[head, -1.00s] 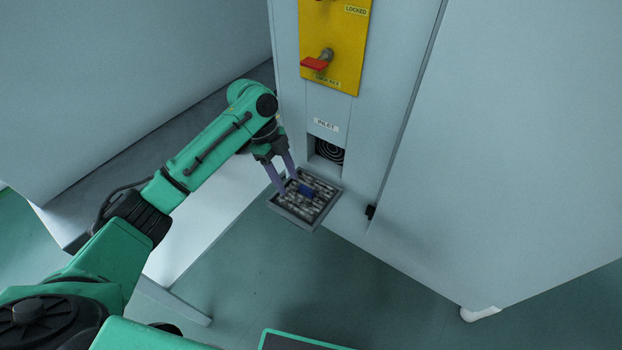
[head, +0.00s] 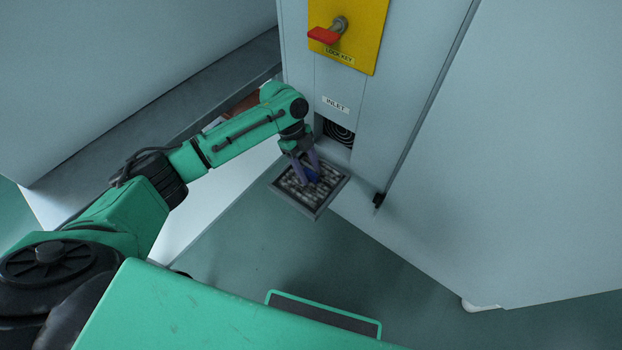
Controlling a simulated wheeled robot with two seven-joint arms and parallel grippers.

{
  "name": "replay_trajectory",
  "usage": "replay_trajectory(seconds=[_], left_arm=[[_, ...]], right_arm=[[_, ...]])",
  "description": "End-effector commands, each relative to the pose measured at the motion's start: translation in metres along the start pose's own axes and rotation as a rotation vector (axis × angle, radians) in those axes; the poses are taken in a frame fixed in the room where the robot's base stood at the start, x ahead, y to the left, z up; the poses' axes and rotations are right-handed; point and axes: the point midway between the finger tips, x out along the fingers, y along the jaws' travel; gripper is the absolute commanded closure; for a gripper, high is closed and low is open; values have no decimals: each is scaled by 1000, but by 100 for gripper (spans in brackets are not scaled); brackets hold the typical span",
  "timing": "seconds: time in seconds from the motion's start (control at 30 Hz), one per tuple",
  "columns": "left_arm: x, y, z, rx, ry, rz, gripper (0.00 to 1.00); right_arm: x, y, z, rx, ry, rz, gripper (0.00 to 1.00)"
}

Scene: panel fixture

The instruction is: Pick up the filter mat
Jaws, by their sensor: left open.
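The filter mat (head: 322,196) is a dark grey, mottled pad in a square grey frame, with a blue tab near its middle. It is at the foot of the inlet opening on the cabinet. My left gripper (head: 310,177) is over the mat, its purple fingers pointing down on either side of the blue tab (head: 312,174). The fingers are open and partly cover the tab; I cannot tell whether they touch it. My right gripper is not in view.
The inlet opening (head: 339,133) with a round grille is just above the mat. A yellow panel (head: 364,30) with a red-handled key is higher up. A small black catch (head: 378,200) sits to the right on the cabinet. A green-edged dark thing (head: 325,315) is low in front.

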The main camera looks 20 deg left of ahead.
Motion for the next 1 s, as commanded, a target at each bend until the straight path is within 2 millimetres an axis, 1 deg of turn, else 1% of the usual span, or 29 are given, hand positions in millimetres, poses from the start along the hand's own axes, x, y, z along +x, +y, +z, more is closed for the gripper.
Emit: replay_trajectory(seconds=[0.03, 0.2, 0.27, 0.3, 0.33, 0.37, 0.63, 0.73, 0.77, 0.87, 1.0], left_arm=[[2, 0, 0, 0, 0, -1, 45], [2, 0, 0, 0, 0, -1, 45], [2, 0, 0, 0, 0, -1, 68], [2, 0, 0, 0, 0, -1, 83], [2, 0, 0, 0, 0, -1, 95], [2, 0, 0, 0, 0, -1, 100], [2, 0, 0, 0, 0, -1, 100], [-5, -1, -3, 1, 0, -2, 100], [-10, -1, -4, 1, 0, -3, 100], [-32, -1, -14, 2, 1, -5, 100], [-66, -1, -28, 1, 0, -4, 100]], right_arm=[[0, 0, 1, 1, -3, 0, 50], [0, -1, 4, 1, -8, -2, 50], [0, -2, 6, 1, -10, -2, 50], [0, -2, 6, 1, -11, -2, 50], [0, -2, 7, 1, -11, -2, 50], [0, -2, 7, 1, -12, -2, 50], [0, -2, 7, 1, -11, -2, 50], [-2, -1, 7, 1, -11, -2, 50], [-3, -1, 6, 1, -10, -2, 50], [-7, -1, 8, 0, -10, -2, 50], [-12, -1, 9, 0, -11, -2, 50]])
